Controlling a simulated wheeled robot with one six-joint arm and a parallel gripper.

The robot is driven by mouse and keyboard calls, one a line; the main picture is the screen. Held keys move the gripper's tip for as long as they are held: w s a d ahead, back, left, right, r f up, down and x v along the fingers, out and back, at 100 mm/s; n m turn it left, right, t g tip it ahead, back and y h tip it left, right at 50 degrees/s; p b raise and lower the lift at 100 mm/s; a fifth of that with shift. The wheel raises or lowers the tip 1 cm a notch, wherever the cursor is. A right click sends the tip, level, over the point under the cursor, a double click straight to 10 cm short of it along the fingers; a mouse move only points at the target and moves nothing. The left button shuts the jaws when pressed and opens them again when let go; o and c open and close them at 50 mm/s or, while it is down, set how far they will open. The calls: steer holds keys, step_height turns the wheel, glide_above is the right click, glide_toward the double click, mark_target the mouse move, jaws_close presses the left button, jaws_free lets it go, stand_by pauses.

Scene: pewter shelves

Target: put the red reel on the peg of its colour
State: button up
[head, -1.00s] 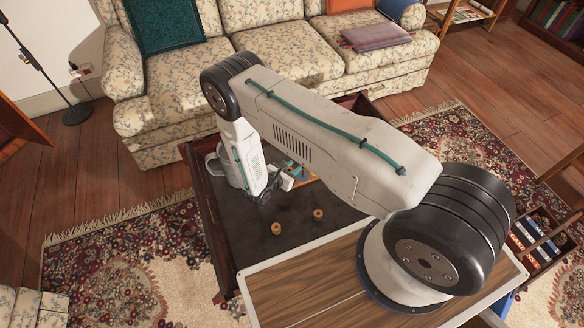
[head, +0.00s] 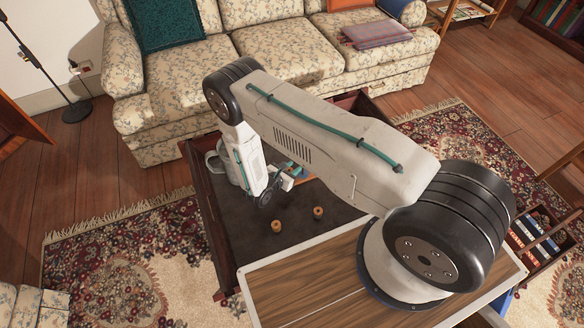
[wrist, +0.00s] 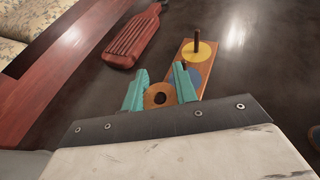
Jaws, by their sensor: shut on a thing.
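In the wrist view the teal fingers of my gripper (wrist: 160,90) are shut on a round, wooden-looking reel (wrist: 158,96) with a dark centre hole. Only its orange-brown top shows, so its own colour band is hard to tell. The peg board (wrist: 203,68) lies just beyond and right of the reel, with a dark upright peg (wrist: 197,36) on a yellow disc (wrist: 205,50). A blue disc (wrist: 194,77) is partly behind the right finger. The board's near end is hidden, and no red disc shows. In the head view my gripper (head: 285,183) is small beside the board (head: 297,171).
Two loose reels (head: 277,225) (head: 318,212) stand on the dark tabletop (head: 243,232). A red slatted object (wrist: 132,38) lies left of the board, near the table's raised wooden rim (wrist: 60,70).

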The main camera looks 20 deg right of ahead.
steer(key=shift+f, duration=0.35)
steer(key=o, duration=1)
steer(key=shift+s+a, duration=0.1)
steer(key=v, duration=0.7)
steer(key=shift+s+a+r, duration=0.15)
steer(key=shift+a+r, duration=0.05)
steer(key=shift+a, duration=0.05)
